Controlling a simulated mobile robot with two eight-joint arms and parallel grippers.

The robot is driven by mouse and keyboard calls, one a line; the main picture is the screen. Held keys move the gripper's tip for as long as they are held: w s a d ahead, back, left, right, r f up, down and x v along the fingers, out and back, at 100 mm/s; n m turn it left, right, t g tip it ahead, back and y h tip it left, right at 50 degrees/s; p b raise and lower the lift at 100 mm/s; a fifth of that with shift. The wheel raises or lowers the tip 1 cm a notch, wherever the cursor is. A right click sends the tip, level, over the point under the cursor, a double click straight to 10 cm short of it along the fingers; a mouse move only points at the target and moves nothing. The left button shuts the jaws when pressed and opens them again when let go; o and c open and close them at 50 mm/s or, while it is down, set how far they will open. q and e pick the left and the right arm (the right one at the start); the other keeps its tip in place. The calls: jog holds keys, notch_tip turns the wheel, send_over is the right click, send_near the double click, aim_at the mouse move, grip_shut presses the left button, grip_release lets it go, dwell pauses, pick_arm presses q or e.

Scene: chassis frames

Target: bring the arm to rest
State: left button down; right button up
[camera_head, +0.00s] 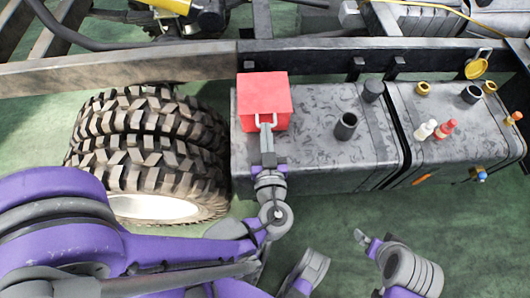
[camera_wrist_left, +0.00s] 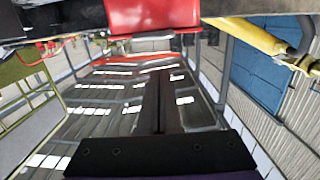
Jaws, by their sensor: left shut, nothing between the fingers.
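My left gripper (camera_head: 266,132) reaches up from the lower left in the head view, in front of the red box (camera_head: 263,92). The box has a pale handle (camera_head: 258,121) on its near side. The fingertips overlap the handle in this view; whether they touch it cannot be told. In the left wrist view the dark fingers (camera_wrist_left: 161,95) are together with nothing between them, and the red box (camera_wrist_left: 152,17) is at the top edge. What seems to be my right gripper (camera_head: 367,241) is low on the right, small, and its jaws are unclear.
A grey tank (camera_head: 310,150) with several caps and fittings stands behind and right of my left gripper. Large tyres (camera_head: 145,140) are to the left. A long chassis rail (camera_head: 130,68) crosses behind. Green floor (camera_head: 465,235) is clear at the lower right.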

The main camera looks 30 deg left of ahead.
pick_arm(q)
jog(key=s+d+f, duration=0.1)
jog(key=s+d, duration=0.2)
jog(key=s, duration=0.2)
jog(key=shift+s+d, duration=0.15)
jog(key=shift+d, duration=0.1)
pick_arm(e)
jog(key=shift+w+f, duration=0.15)
jog(key=shift+f, duration=0.1)
pick_arm(q)
jog(key=shift+f, duration=0.1)
jog(key=a+f+m+g, duration=0.1)
jog(key=a+f+g, duration=0.1)
jog(key=a+f+g+h, duration=0.1)
jog(key=f+g, duration=0.1)
jog(key=f, duration=0.1)
jog(key=s+a+f+m+g, duration=0.1)
jog(key=a+f+g, duration=0.1)
jog(key=shift+a+f+m, duration=0.3)
jog(key=s+d+m+g+h, duration=0.2)
jog(key=s+m+g+h, duration=0.2)
jog(key=h, duration=0.4)
notch_tip(320, 180, up, 23)
jog(key=w+t+p, duration=0.1)
jog(key=p, duration=1.8)
jog(key=shift+w+p, duration=0.4)
pick_arm(e)
notch_tip(320, 180, up, 23)
jog(key=w+t, duration=0.1)
jog(key=shift+w, duration=0.3)
